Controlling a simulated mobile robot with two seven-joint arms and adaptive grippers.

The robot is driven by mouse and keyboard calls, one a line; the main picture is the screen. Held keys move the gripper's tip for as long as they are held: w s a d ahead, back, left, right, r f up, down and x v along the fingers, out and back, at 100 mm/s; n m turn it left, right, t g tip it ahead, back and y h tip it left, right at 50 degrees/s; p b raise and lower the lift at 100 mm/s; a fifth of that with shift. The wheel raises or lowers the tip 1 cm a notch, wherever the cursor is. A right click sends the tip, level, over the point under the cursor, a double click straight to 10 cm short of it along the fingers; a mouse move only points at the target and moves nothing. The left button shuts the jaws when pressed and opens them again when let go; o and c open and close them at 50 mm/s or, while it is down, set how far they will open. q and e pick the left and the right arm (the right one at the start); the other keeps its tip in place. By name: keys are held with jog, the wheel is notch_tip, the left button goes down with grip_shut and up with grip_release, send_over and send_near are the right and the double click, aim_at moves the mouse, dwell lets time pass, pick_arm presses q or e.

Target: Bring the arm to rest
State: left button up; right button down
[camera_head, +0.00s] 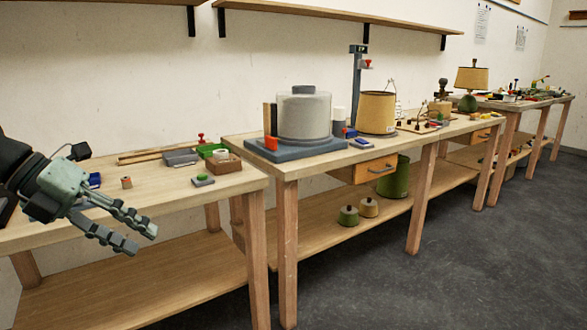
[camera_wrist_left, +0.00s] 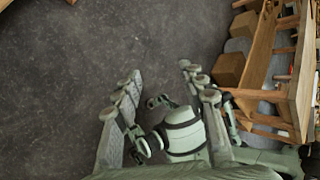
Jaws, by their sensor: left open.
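My left gripper (camera_head: 146,240) reaches in from the left in the head view. Its two long grey fingers are apart, with nothing seen between the tips. They hang in front of the front edge of the near workbench (camera_head: 205,187), pointing right and down. In the left wrist view the spread fingers of the left gripper (camera_wrist_left: 160,72) show above the bare dark floor (camera_wrist_left: 90,60). Pale green, dark-ringed parts of my own body show behind and between them. My right gripper cannot be made out in either view.
Small items, including a green-buttoned block (camera_head: 203,180) and a wooden box (camera_head: 222,165), lie on the near bench. The middle bench bears a grey drum (camera_head: 304,117) and a yellow shade (camera_head: 377,112). A table lamp (camera_head: 470,82) stands further right. The floor (camera_head: 440,265) in front is clear.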

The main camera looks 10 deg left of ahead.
pick_arm(q)
jog(key=w+a+f+n+t, duration=0.55)
jog(key=w+n+t, duration=0.25)
jog(key=n+t, duration=0.4)
jog(key=s+a+f+n+y, duration=0.1)
jog(key=a+f+n+y, duration=0.1)
jog(key=f+n+y, duration=0.3)
jog(key=s+a+f+n+g+y, duration=0.1)
jog(key=a+f+n, duration=0.1)
jog(key=f+n, duration=0.3)
jog(key=s+a+f+n+y, duration=0.1)
jog(key=a+f+n+y, duration=0.2)
jog(key=f, duration=0.4)
jog(key=s+d+f+n+g+y, duration=0.1)
jog(key=s+d+f+n+g, duration=0.15)
jog(key=s+f, duration=0.4)
jog(key=s+d+f+n+g+y, duration=0.1)
jog(key=s+f+n+g, duration=0.25)
jog(key=f, duration=0.55)
jog(key=s+d+f+n+g+h, duration=0.1)
jog(key=s+d+f+n+g, duration=0.1)
jog(key=s+d+f+g, duration=0.3)
jog(key=s+d+f, duration=0.4)
jog(key=s+d, duration=0.2)
jog(key=s, duration=0.1)
jog(key=shift+d+f+h, duration=0.2)
jog(key=shift+d+h, duration=0.1)
jog(key=shift+h, duration=0.1)
jog(key=shift+s, duration=0.1)
